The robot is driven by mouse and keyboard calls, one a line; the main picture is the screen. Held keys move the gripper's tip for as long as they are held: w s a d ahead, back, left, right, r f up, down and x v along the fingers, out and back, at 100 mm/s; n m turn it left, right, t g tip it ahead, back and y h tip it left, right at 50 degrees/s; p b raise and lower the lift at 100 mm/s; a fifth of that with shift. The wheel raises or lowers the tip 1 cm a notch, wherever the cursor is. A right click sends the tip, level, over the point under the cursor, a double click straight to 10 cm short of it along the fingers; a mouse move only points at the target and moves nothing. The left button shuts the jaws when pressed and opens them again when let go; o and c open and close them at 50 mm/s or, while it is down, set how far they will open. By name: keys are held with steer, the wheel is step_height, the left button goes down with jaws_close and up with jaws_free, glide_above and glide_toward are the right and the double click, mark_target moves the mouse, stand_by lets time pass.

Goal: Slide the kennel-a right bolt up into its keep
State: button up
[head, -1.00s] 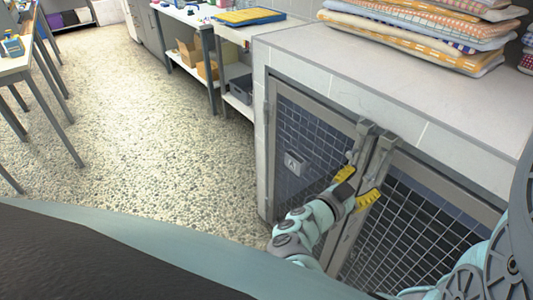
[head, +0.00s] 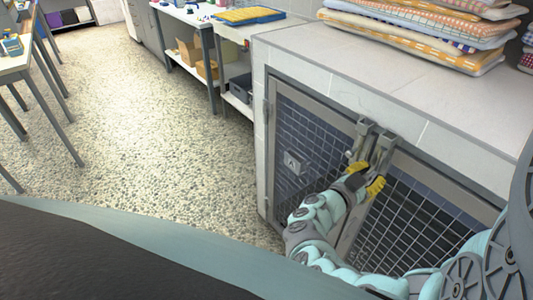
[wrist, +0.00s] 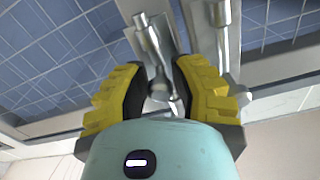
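The kennel with the "A" plate (head: 292,163) has a grey-framed mesh door on the left of the front. Two upright grey bolt fittings stand side by side where the doors meet, with the keeps (head: 365,128) near the top edge. My gripper (head: 367,177), with yellow fingers, is just below the keeps and hides part of the fittings. In the wrist view its fingers (wrist: 160,90) stand either side of a silver bolt (wrist: 150,45). Whether they press on it is unclear. A second silver bolt (wrist: 221,35) is outside the right finger. I cannot tell which bolt is kennel-a's right one.
The second mesh door (head: 420,225) is to the right. Folded towels (head: 415,40) lie on the pale kennel top (head: 350,65). A shelved bench (head: 240,85) stands beyond, and a table (head: 20,62) at far left. The speckled floor (head: 150,130) between is clear.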

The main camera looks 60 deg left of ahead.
mark_target(378, 161)
jaws_close()
step_height(378, 161, up, 4)
steer(key=p, duration=0.3)
steer(key=shift+f, duration=0.15)
jaws_free()
steer(key=o, duration=0.5)
steer(key=shift+o, duration=0.2)
